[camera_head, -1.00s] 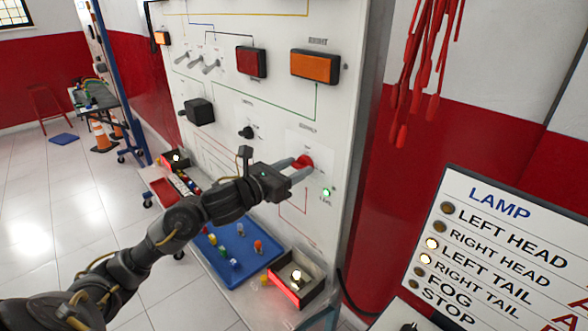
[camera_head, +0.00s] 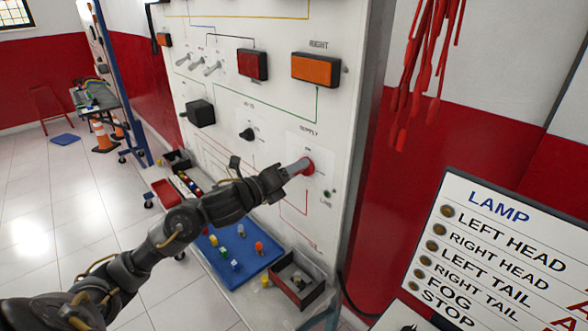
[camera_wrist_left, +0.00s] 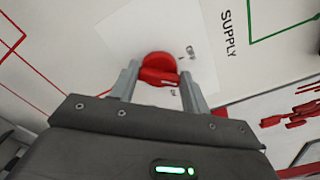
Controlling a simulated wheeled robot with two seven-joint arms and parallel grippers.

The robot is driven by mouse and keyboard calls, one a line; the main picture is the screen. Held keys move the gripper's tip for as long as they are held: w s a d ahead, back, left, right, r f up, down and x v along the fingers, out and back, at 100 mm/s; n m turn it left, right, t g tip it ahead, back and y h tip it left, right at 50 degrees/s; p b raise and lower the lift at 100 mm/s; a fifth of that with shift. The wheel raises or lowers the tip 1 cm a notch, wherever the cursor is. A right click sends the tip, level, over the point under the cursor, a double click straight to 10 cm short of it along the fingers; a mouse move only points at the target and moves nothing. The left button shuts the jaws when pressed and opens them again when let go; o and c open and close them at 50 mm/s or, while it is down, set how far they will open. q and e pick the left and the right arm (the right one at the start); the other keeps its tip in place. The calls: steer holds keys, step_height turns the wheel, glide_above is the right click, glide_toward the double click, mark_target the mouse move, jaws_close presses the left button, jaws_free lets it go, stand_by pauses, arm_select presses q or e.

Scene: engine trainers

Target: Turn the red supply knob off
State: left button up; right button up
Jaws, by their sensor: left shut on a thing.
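The red supply knob (camera_head: 309,169) sits on the white upright panel under the SUPPLY label. My left gripper (camera_head: 302,166) reaches it from the left and is shut on it. In the left wrist view the knob (camera_wrist_left: 158,66) shows between the two grey fingers of the gripper (camera_wrist_left: 160,78), with a small OFF mark beside it. The indicator (camera_head: 326,193) below the knob is dark. My right gripper is not in view.
A black knob (camera_head: 247,134) and a black box (camera_head: 199,113) are on the panel to the left. A blue tray (camera_head: 262,263) with small bulbs and an open box (camera_head: 297,296) lie below. The lamp board (camera_head: 500,250) stands at right, its lamps dark.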

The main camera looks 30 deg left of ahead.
arm_select(q)
steer(key=shift+a+f+n+p, duration=0.1)
steer(key=shift+n+p, duration=1.6)
steer(key=shift+n, duration=2.2)
steer(key=o, duration=1)
steer(key=shift+f, duration=0.1)
steer(key=shift+b+v, duration=1.6)
steer(key=shift+v, duration=3.8)
